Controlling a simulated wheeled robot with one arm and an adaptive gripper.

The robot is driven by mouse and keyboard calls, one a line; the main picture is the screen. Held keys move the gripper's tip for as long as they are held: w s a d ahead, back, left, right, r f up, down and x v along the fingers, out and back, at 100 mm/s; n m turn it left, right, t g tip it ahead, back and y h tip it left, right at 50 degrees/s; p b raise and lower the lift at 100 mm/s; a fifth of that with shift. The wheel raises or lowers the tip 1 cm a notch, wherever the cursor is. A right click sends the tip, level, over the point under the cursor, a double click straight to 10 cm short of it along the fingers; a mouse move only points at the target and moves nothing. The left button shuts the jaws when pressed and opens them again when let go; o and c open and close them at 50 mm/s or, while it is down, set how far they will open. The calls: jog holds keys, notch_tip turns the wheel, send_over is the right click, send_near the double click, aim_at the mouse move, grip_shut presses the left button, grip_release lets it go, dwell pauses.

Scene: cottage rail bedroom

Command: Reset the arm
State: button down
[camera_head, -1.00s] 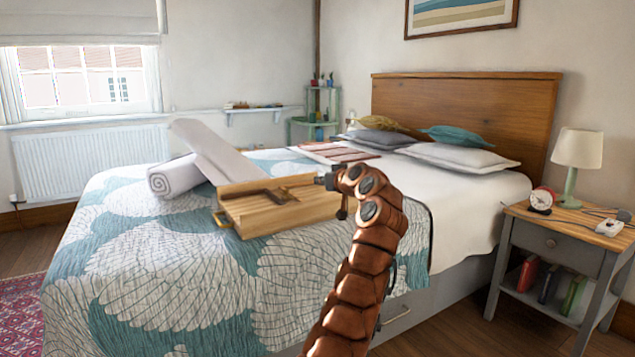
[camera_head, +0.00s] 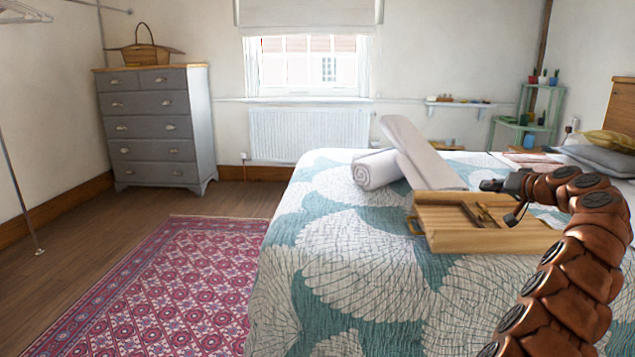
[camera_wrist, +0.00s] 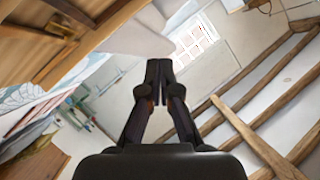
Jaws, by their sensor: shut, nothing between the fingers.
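My gripper (camera_head: 493,185) shows at the end of my copper-coloured segmented arm, at the right of the head view. It appears over the right part of the wooden tray-like box (camera_head: 470,240) on the bed; whether it touches the box cannot be told. In the wrist view my gripper (camera_wrist: 158,68) has its dark fingertips together with nothing between them. The wrist view is steeply tilted and takes in the wooden box (camera_wrist: 85,40) at upper left, the window (camera_wrist: 193,40) and ceiling beams.
The bed (camera_head: 345,290) has a teal and white quilt. A rolled white towel (camera_head: 374,170) and a slanting pale roll (camera_head: 420,152) lie beside the box. A grey dresser (camera_head: 155,130) stands at back left. The patterned rug (camera_head: 170,280) and floor at left are clear.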

jog(key=s+a+r+n+g+y+p, duration=0.1)
jog(key=s+a+r+g+p, duration=0.15)
jog(key=a, duration=0.45)
jog(key=s+a+r+g+y+p, duration=0.1)
jog(key=a+r+y+p, duration=0.2)
jog(key=a, duration=0.4)
jog(key=s+a+r+n+g+p, duration=0.1)
jog(key=s+a+r+p, duration=0.1)
jog(key=a+r, duration=0.35)
jog(key=s+a+r+n+g+h+p, duration=0.3)
jog(key=s+a+g+p, duration=0.5)
jog(key=s+a, duration=1.15)
jog(key=s+d+f+g+h+p, duration=0.1)
jog(key=s+d+h+p, duration=0.1)
jog(key=s, duration=0.9)
jog(key=s+d+f+g+h+p, duration=0.1)
jog(key=s+d+p, duration=0.4)
jog(key=s, duration=0.7)
jog(key=s+d+f+m+g+h+p, duration=0.1)
jog(key=s+d+h+p, duration=0.2)
jog(key=s+p, duration=0.4)
jog(key=s+d, duration=0.1)
jog(key=s, duration=0.4)
jog(key=shift+f, duration=0.35)
jog(key=shift+s+d, duration=0.1)
jog(key=shift+s, duration=0.1)
